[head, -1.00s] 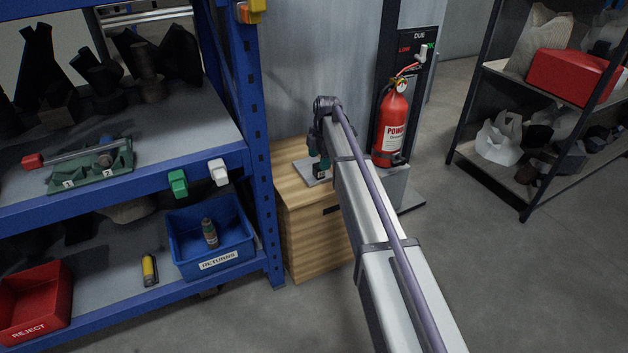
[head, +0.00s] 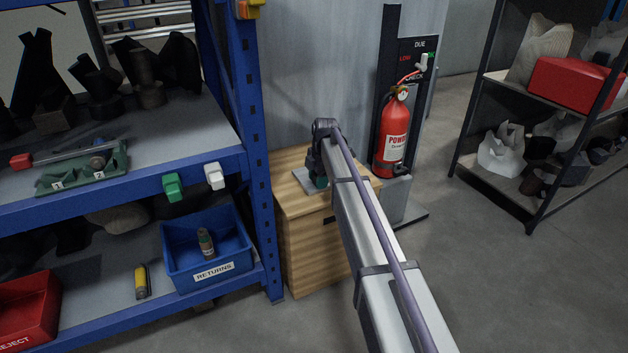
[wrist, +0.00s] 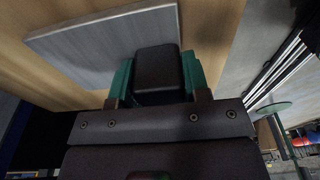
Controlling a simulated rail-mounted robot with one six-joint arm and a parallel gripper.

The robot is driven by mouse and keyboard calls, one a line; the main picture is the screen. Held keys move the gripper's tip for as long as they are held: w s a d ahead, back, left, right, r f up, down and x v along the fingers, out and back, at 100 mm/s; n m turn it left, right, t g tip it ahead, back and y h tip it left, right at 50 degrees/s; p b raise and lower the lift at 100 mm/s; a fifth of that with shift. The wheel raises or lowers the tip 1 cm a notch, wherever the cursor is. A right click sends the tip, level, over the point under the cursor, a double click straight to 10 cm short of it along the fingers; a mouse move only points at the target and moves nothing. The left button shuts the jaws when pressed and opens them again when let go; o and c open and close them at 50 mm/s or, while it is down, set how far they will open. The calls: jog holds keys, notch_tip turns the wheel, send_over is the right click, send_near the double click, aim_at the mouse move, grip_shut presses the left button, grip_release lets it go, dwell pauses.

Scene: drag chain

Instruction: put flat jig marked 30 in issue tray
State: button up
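My gripper (wrist: 158,88) reaches over the wooden cabinet, with green fingers on both sides of a plain dark block (wrist: 158,70). The fingers appear to touch the block's sides. No number shows on the block, so I cannot tell if it is the jig marked 30. A flat grey plate (wrist: 95,45) lies on the cabinet top beyond the block, possibly the issue tray; no label shows. In the head view the gripper (head: 318,178) is low at the plate (head: 306,181), partly hidden by my arm. I cannot tell whether the block touches the plate.
The wooden cabinet (head: 300,240) stands between a blue shelf rack (head: 238,120) and a red fire extinguisher (head: 393,135). The rack holds dark jigs, a green fixture (head: 85,172), a blue returns bin (head: 175,250) and a red reject bin (head: 25,310). Open floor lies to the right.

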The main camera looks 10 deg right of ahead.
grip_shut()
notch_tip(320, 180, up, 10)
jog(key=p, duration=1)
jog(key=shift+r, duration=0.15)
